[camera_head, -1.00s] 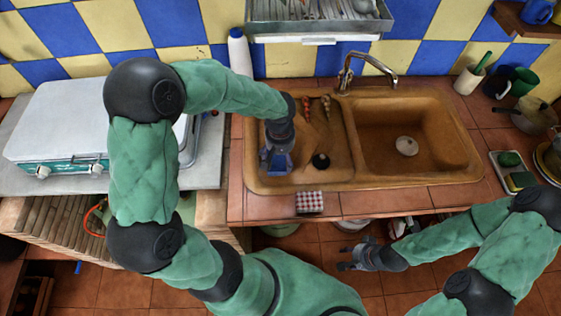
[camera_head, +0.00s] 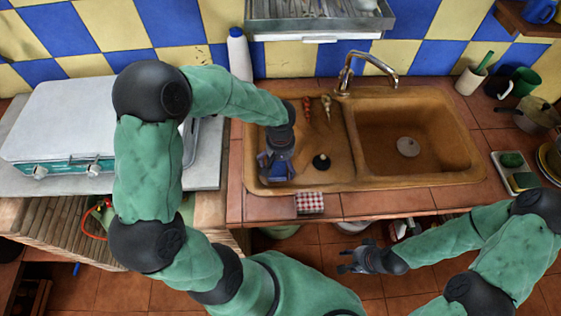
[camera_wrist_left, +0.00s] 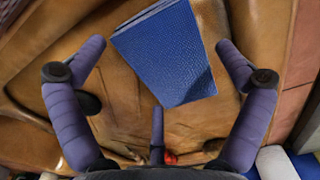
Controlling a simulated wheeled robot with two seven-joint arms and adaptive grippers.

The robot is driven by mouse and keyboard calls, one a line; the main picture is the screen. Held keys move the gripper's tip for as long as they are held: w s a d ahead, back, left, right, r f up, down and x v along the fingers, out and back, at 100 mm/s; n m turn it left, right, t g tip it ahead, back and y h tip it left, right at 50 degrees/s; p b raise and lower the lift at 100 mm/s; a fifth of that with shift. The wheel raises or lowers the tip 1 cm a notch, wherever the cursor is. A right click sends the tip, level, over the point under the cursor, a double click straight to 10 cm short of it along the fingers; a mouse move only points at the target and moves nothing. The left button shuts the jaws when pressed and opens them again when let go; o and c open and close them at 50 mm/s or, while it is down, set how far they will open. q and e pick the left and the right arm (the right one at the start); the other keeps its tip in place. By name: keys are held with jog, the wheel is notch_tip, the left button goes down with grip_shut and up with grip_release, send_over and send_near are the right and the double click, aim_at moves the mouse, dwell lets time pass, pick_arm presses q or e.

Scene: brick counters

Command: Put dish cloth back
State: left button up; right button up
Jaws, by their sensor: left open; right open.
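A blue, textured, folded cloth (camera_wrist_left: 168,55) lies on the brown sink's left, shallow side in the left wrist view. In the head view it is mostly hidden by my left gripper (camera_head: 276,172). My left gripper is open over the cloth, with fingers spread on either side of it and nothing held. Whether the fingers touch it cannot be told. A small red-and-white checked cloth (camera_head: 310,203) lies at the counter's front edge, just in front of the sink. My right gripper (camera_head: 346,262) is open and empty, low in front of the counter.
The sink (camera_head: 360,185) has an empty deep basin on the right and a faucet (camera_head: 365,62) behind. A black stopper (camera_head: 321,161) lies on the left side. A white bottle (camera_head: 239,55) stands behind; a stove (camera_head: 70,135) is left, a sponge tray (camera_head: 514,172) right.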

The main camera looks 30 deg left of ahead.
aim_at(280, 163)
pick_arm(q)
jog(key=shift+r, duration=0.15)
jog(key=shift+r, duration=0.35)
notch_tip(280, 163, up, 11)
jog(key=p, duration=0.3)
jog(key=shift+r+p, duration=0.15)
jog(key=shift+p, duration=0.15)
